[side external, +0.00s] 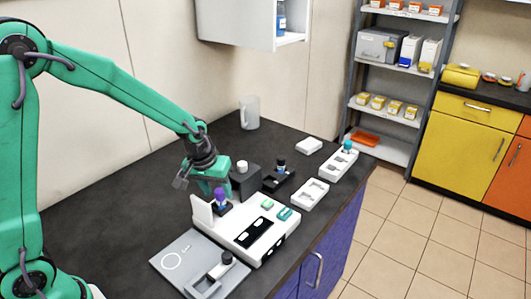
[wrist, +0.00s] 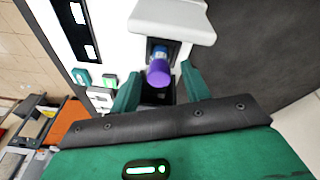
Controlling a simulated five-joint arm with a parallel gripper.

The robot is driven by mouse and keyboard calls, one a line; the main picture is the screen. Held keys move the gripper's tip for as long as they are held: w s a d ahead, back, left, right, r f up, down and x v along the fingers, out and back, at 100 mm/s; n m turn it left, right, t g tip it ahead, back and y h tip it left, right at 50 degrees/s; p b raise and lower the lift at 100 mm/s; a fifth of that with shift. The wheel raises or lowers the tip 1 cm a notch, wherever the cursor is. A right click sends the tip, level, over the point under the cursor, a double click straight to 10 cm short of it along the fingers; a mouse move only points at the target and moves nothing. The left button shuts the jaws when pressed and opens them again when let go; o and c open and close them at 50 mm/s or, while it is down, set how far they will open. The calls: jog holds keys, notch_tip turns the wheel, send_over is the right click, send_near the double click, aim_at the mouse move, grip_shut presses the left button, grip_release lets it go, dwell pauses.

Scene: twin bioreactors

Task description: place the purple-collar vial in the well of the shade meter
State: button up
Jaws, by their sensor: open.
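The purple-collar vial (side external: 220,197) stands in the dark well at the back end of the white shade meter (side external: 250,232), beside its raised white lid (side external: 202,210). In the wrist view the vial (wrist: 158,70) shows its purple top toward me, with a bluish body behind it, inside the dark recess of the meter (wrist: 143,58). How deep it sits cannot be told. My gripper (wrist: 160,76) is open, with one green finger on each side of the vial and visible gaps between. In the side view my gripper (side external: 205,184) is just above and behind the vial, partly hiding it.
A dark block (side external: 245,180), a black holder (side external: 278,180) and white trays (side external: 311,194) stand behind and right. A clear jug (side external: 250,112) stands at the back.

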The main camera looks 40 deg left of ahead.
jog(key=shift+r, duration=0.15)
jog(key=v, duration=1.2)
dwell(0.5)
jog(key=s+r+m+t, duration=0.1)
jog(key=s+r+m, duration=0.1)
jog(key=s, duration=0.6)
jog(key=s+r+m+t, duration=0.1)
jog(key=s+r+m, duration=0.1)
jog(key=s, duration=0.7)
jog(key=shift+a+t, duration=0.4)
jog(key=shift+s+r, duration=0.1)
jog(key=shift+c, duration=0.5)
